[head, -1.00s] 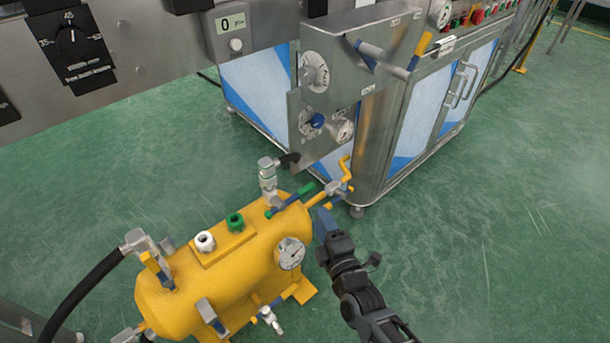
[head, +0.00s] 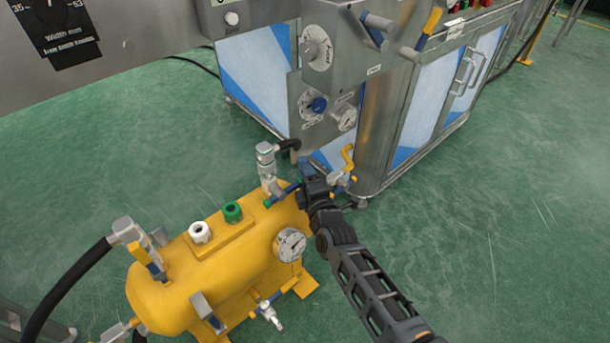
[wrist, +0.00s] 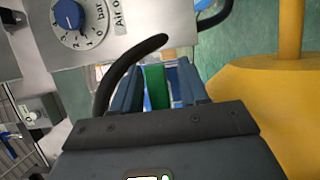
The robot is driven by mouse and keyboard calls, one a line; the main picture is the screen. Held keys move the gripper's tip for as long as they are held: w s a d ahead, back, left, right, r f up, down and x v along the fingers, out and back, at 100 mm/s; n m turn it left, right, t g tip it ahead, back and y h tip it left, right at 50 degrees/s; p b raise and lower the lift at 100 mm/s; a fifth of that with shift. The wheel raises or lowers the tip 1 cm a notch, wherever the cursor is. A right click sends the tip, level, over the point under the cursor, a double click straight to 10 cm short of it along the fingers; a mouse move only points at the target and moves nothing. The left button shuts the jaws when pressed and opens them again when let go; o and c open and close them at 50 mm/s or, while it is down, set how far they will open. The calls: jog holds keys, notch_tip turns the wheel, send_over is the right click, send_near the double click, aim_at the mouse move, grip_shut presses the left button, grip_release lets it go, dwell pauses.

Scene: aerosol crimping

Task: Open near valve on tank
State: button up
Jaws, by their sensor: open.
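The yellow tank (head: 240,265) lies in the lower left of the head view, and its rounded body shows at the right of the wrist view (wrist: 250,110). A valve with a green handle (head: 268,203) sits at the tank's right end, below a metal fitting. My gripper (head: 297,178) is at this handle and partly covers it. In the wrist view, my blue fingers (wrist: 158,80) are open, with the green handle (wrist: 156,88) between them. I cannot tell whether either finger touches it.
The steel cabinet with dials (head: 325,75) stands just behind my gripper. A pressure gauge (head: 290,245) faces front on the tank. The green floor (head: 490,230) at right is clear.

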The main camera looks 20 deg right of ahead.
grip_shut()
dwell(0.4)
